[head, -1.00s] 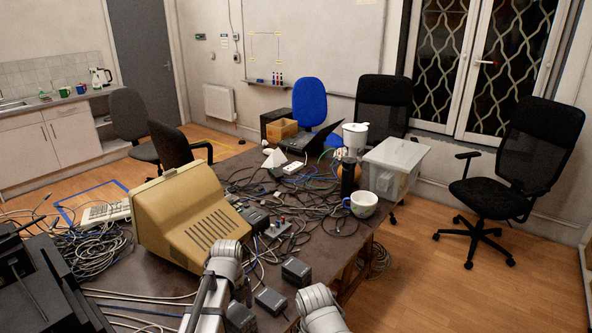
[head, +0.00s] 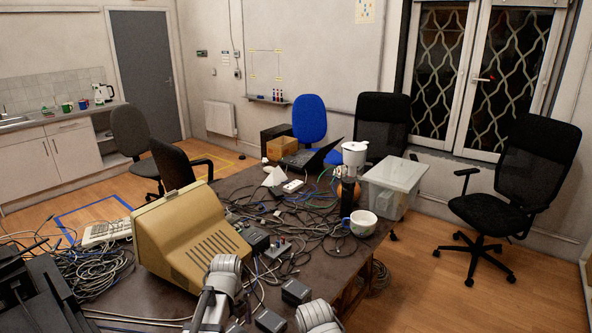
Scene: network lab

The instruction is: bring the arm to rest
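Parts of my two arms show at the bottom edge of the head view, as grey rounded links near the table's front. The fingertips of both grippers are outside the picture, so I cannot see whether they hold anything. The arm links are above the near part of the dark table (head: 345,285), close to small black power adapters (head: 296,292) and cables.
A beige CRT monitor (head: 190,238) stands close to my arms. Tangled cables (head: 295,222), a white cup (head: 361,223), a clear plastic box (head: 396,185), a blender (head: 353,157) and a laptop (head: 310,156) crowd the table. Wooden floor (head: 430,290) is open at the right.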

